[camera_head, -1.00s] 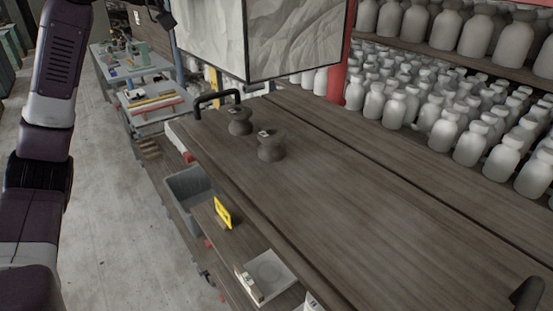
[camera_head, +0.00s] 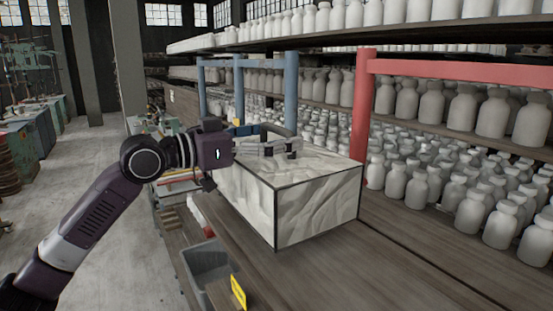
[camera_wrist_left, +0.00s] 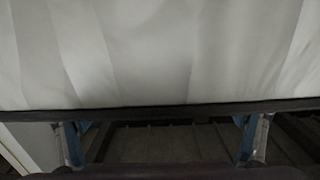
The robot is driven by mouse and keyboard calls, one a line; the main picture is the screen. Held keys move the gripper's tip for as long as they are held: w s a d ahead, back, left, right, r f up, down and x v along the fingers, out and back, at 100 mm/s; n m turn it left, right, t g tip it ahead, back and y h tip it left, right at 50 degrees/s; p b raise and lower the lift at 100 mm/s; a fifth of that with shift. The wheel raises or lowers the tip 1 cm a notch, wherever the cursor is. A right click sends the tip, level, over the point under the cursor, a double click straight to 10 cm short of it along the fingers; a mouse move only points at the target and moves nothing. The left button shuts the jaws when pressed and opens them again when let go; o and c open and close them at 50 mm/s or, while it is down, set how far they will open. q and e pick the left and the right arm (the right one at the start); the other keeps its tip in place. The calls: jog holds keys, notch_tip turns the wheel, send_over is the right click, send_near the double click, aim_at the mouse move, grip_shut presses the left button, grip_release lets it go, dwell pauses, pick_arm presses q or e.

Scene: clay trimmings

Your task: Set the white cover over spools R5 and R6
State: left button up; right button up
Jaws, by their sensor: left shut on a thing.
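The white cover (camera_head: 315,205) is a large box with crumpled-looking white faces and dark edges. In the head view it stands upright at or just above the dark tabletop; I cannot tell if its lower edge touches. My left gripper (camera_head: 292,148) reaches in from the left and is shut at its top, by the dark handle (camera_head: 278,129). In the left wrist view the cover's white surface (camera_wrist_left: 160,55) fills the upper half, with a dark edge below. Spools R5 and R6 are hidden now, where the cover blocks the view. My right gripper is not in view.
The wooden tabletop (camera_head: 420,262) is clear in front and right of the cover. A red post frame (camera_head: 361,120) and shelves of pale bottles (camera_head: 470,205) stand close behind.

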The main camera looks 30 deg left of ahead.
aim_at(276, 157)
pick_arm(q)
jog(key=shift+a+f, duration=0.15)
jog(key=shift+f, duration=0.4)
notch_tip(276, 157, down, 2)
jog(key=shift+f, duration=0.75)
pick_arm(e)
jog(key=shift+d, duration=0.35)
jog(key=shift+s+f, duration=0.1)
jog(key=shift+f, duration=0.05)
pick_arm(q)
jog(key=o, duration=1.3)
jog(key=shift+f, duration=0.25)
jog(key=shift+o, duration=1.2)
jog(key=shift+r, duration=0.15)
